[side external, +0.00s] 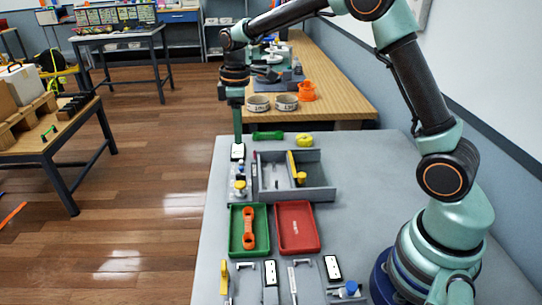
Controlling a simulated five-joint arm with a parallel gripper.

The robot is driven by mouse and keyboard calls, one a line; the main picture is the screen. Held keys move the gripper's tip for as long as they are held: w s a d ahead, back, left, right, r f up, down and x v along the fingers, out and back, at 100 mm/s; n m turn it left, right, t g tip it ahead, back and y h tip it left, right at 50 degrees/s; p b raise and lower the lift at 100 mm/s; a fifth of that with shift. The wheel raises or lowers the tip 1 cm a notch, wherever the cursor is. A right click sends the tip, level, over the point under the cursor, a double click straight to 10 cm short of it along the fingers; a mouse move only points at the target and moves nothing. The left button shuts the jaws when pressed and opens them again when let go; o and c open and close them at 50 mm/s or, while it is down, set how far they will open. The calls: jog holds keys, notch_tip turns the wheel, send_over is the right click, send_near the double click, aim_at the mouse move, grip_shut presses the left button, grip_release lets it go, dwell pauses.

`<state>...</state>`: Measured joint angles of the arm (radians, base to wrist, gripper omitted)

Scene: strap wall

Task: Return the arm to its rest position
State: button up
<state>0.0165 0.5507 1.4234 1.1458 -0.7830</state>
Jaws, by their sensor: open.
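My arm arches from its base at the right over to the far left part of the grey table. My gripper (238,138) points down there, just above or at a small white and black block (238,152). The fingers are small and seen edge-on; they are open, and I see nothing held between them. I cannot tell whether they touch the block.
The grey table (345,215) holds a grey divided bin (325,192), a green tray (236,246) with an orange part, and a red tray (297,228). A green piece (268,135) and a yellow piece (305,140) lie behind the bin. Small parts line the front edge.

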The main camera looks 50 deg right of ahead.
jog(key=s+r+m+t, duration=0.3)
jog(key=s+r+m, duration=0.1)
jog(key=s+r, duration=0.55)
jog(key=s+m+t, duration=0.2)
jog(key=s+m, duration=0.2)
jog(key=s, duration=0.6)
jog(key=shift+s+a+f+m, duration=0.25)
jog(key=shift+s+a+m, duration=0.1)
jog(key=shift+a+m, duration=0.05)
